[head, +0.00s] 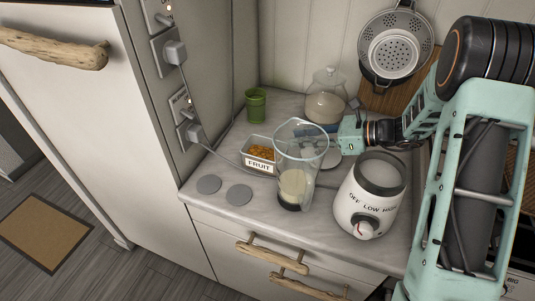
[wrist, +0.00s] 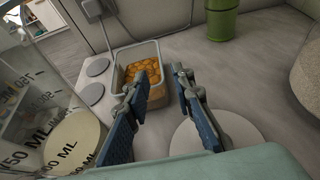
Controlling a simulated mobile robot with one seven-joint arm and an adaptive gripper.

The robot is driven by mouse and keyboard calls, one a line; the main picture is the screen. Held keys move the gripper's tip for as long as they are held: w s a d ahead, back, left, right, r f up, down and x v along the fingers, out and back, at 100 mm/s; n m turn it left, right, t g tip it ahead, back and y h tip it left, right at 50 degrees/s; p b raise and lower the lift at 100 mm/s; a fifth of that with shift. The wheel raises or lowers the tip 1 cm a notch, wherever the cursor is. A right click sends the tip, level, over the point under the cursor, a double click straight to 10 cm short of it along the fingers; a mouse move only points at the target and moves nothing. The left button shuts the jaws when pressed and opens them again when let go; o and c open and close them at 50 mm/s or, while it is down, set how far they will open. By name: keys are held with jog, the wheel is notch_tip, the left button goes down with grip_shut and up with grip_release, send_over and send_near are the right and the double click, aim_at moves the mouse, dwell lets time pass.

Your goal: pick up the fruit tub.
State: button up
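The fruit tub (head: 259,164) is a small grey-white open tub with a FRUIT label and orange pieces inside. It stands on the counter behind and left of the clear jug. In the wrist view the tub (wrist: 158,98) is ahead of my gripper (wrist: 156,76), whose two blue-padded fingers are spread apart with nothing between them. The fingertips overlap the near part of the tub in the picture; I cannot tell whether they touch it. In the head view my gripper (head: 342,135) is right of the tub, its fingers partly hidden by the jug.
The clear measuring jug (head: 303,160) stands close to the tub, left of my gripper in the wrist view (wrist: 35,95). A white blender base (head: 368,207), a glass jar (head: 326,103) and a green cup (head: 256,104) are nearby. Grey discs (head: 238,194) lie at the front left.

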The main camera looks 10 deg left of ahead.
aim_at(270, 139)
jog(key=p+x, duration=0.1)
jog(key=x, duration=0.9)
jog(key=shift+a, duration=0.1)
jog(key=shift+c, duration=0.2)
grip_shut()
